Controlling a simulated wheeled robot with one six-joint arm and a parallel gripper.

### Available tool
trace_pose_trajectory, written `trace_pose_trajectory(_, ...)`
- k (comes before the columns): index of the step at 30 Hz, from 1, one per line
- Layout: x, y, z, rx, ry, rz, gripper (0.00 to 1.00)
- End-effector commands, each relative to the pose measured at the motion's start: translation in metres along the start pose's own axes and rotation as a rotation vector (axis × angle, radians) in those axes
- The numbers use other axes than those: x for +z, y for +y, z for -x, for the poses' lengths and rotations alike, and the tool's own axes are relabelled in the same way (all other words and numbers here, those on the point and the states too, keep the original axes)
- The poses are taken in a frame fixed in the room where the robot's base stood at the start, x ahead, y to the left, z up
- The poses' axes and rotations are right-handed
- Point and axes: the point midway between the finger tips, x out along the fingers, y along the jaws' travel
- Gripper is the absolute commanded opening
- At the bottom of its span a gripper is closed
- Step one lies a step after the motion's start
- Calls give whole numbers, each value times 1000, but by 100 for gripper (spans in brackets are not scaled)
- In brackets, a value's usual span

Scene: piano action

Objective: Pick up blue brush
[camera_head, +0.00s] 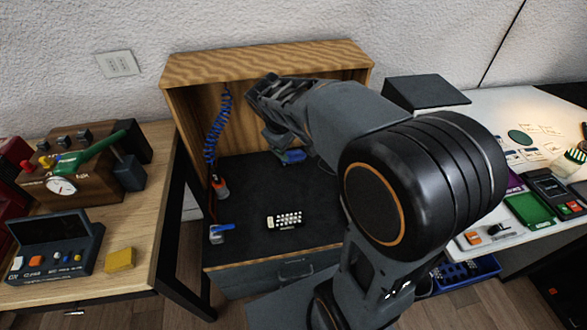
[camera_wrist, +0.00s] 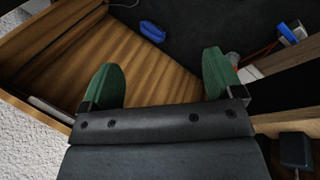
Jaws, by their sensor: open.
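A blue oval object (camera_wrist: 152,31), which looks like the brush, lies on the dark work surface beyond my gripper in the wrist view. In the head view a blue shape (camera_head: 293,156) shows at the back of the bench, partly hidden by my arm. My gripper (camera_wrist: 160,62) has two green fingers spread wide with nothing between them. It is apart from the blue object, over the wooden back panel in the wrist view. A second blue item with a white part (camera_head: 221,229) lies at the bench's front left; it also shows in the wrist view (camera_wrist: 291,33).
A wooden cabinet (camera_head: 250,62) encloses the bench at the back. A blue coiled hose (camera_head: 214,130) hangs at its left, with a red-and-grey nozzle (camera_head: 220,188). A small light-coloured block array (camera_head: 285,220) lies on the dark surface. Tables with devices stand left and right.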

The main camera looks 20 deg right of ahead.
Motion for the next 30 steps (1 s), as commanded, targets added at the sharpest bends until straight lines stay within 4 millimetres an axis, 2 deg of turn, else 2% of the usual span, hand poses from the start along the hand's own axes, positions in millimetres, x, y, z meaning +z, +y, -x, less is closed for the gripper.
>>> trace_pose_trajectory(1, -22, -7, -48, 44, -36, 84, 86)
trace_pose_trajectory(6, -85, 2, -135, 209, -150, 342, 86)
trace_pose_trajectory(12, -143, -1, -223, 370, -269, 574, 86)
trace_pose_trajectory(15, -164, -4, -256, 430, -314, 656, 86)
trace_pose_trajectory(18, -178, -8, -278, 476, -349, 715, 86)
trace_pose_trajectory(21, -187, -10, -293, 508, -372, 753, 86)
trace_pose_trajectory(26, -191, -4, -314, 529, -391, 779, 86)
trace_pose_trajectory(30, -188, 10, -335, 531, -394, 781, 86)
